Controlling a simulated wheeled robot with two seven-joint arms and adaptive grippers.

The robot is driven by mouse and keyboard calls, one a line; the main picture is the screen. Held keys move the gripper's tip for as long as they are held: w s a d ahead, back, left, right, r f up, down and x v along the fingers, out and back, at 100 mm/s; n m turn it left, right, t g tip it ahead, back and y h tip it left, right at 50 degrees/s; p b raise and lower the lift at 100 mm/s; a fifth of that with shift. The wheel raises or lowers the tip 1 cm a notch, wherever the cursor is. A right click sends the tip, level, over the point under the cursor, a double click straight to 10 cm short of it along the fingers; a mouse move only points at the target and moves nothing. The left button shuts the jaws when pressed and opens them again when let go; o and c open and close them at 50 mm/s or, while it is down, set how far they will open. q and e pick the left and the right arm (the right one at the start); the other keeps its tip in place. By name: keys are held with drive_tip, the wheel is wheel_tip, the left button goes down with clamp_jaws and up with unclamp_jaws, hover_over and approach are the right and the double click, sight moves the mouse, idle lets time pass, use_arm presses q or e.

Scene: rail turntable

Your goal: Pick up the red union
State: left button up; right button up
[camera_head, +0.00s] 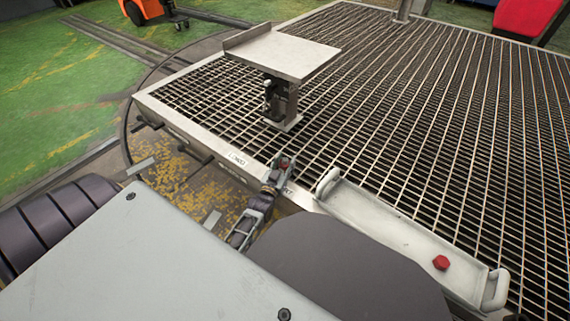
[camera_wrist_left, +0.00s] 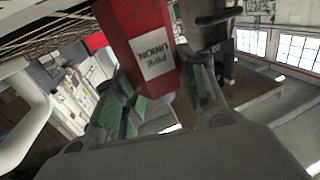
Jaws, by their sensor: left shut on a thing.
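A red, flat-sided union (camera_wrist_left: 133,42) fills the upper middle of the left wrist view. It carries a white label reading "PIPE UNION". My left gripper (camera_wrist_left: 160,105) is shut on it, with green finger pads on either side. In the head view my left gripper (camera_head: 276,176) is at the near edge of the grating, left of the white tray, and only a little red shows at its tip. My right gripper is not in view.
A white tray (camera_head: 375,225) with raised handles lies on the grating's near edge, holding a small red hexagonal piece (camera_head: 441,262). A metal stand with a flat plate (camera_head: 285,55) rises farther back. The grating (camera_head: 440,110) is otherwise mostly clear.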

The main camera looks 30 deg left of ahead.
use_arm(q)
wheel_tip(320, 180, up, 8)
drive_tip(key=p, duration=0.4)
drive_tip(key=shift+f, duration=0.2)
drive_tip(key=shift+r+p, duration=0.3)
drive_tip(key=shift+r, duration=0.35)
clamp_jaws()
drive_tip(key=shift+r, duration=0.5)
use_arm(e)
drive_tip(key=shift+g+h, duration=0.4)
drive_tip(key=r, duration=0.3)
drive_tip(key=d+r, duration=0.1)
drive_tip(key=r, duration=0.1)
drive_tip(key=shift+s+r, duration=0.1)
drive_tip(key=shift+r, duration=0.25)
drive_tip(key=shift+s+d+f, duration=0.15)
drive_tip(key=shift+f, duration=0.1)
